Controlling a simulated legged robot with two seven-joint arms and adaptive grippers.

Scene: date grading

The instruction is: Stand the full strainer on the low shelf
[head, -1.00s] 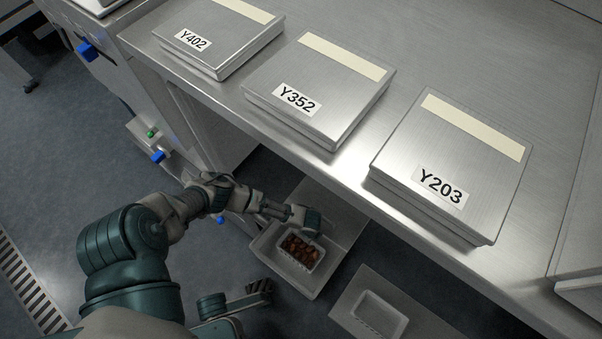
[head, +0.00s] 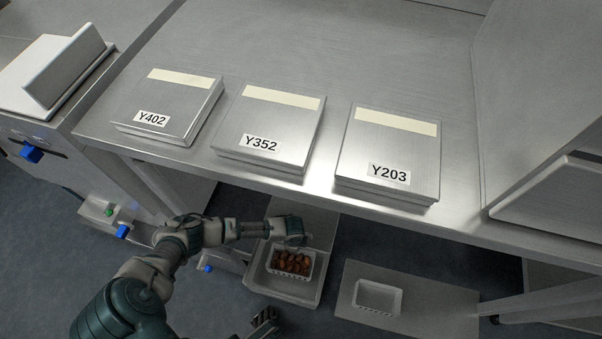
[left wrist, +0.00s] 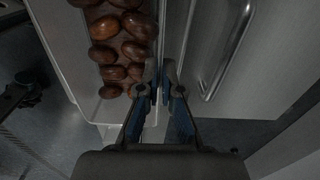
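The full strainer (head: 307,268) is a small white basket of brown dates. In the head view it is in or just over a pale open bin (head: 290,297) below the counter; I cannot tell whether it touches the bottom. My left gripper (head: 296,238) is at its far side. In the left wrist view, my left fingers (left wrist: 161,75) are close together on the strainer's side wall, with dates to their left. The low shelf (head: 440,305) is a grey panel at the lower right. My right gripper (head: 266,322) is at the bottom edge, partly cut off; its opening is unclear.
An empty white strainer (head: 378,297) stands on the low shelf's left part, with bare room to its right. Lidded steel boxes Y402 (head: 172,110), Y352 (head: 270,125) and Y203 (head: 392,150) line the counter (head: 330,60) above. A table leg (head: 530,302) stands right.

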